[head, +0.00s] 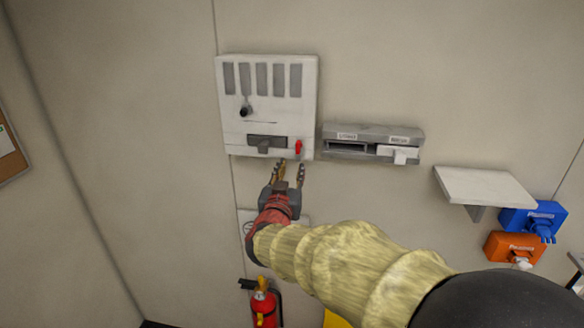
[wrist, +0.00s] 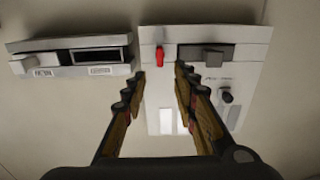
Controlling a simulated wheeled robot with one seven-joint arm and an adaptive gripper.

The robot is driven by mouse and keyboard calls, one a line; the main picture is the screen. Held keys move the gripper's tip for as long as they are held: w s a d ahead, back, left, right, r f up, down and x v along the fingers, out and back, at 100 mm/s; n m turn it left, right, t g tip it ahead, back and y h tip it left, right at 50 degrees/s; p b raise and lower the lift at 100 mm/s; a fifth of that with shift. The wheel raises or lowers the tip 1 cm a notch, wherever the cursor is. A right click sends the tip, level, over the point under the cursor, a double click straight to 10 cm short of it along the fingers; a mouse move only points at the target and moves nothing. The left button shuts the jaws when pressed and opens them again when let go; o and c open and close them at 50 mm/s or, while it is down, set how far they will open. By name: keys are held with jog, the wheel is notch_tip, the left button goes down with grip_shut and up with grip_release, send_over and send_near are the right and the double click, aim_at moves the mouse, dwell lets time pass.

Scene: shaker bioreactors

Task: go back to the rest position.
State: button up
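My gripper (head: 289,170) is in front of the wall, just below the lower edge of a white wall panel (head: 232,130). The fingers are apart with nothing between them. In the wrist view, my gripper (wrist: 160,80) shows both fingers spread, with the white panel (wrist: 152,120) behind them. The panel has grey strips, a black knob (head: 246,110), a dark slot with a grey handle (head: 264,147) and a red switch (head: 298,147). The red switch also shows in the wrist view (wrist: 160,56). I cannot tell whether a fingertip touches the panel.
A grey two-slot unit (head: 372,132) with a white piece (head: 398,154) is right of the panel. A white shelf (head: 485,186), a blue box (head: 533,217) and an orange box (head: 512,247) are farther right. A fire extinguisher (head: 263,305) is below. The left wall is mostly bare.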

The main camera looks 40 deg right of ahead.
dwell(0.5)
jog(key=w+a+f+n+y, duration=0.2)
jog(key=w+a+f+y, duration=0.2)
jog(key=a+f+y, duration=0.4)
jog(key=s+a+f+n+g+y+b, duration=0.1)
jog(key=s+a+f+n+y+b, duration=0.25)
jog(key=a+f, duration=0.6)
jog(key=s+a+f+n+g+y+b, duration=0.1)
jog(key=s+a+f+b, duration=0.4)
jog(key=s+f+b, duration=0.5)
jog(key=s+a+f+n+g+y+b, duration=0.1)
jog(key=s+a+f+n+g+b, duration=0.2)
jog(key=s+f+b, duration=0.8)
jog(key=s+a+g+b, duration=0.1)
jog(key=s+a+b, duration=0.1)
jog(key=shift+b, duration=0.4)
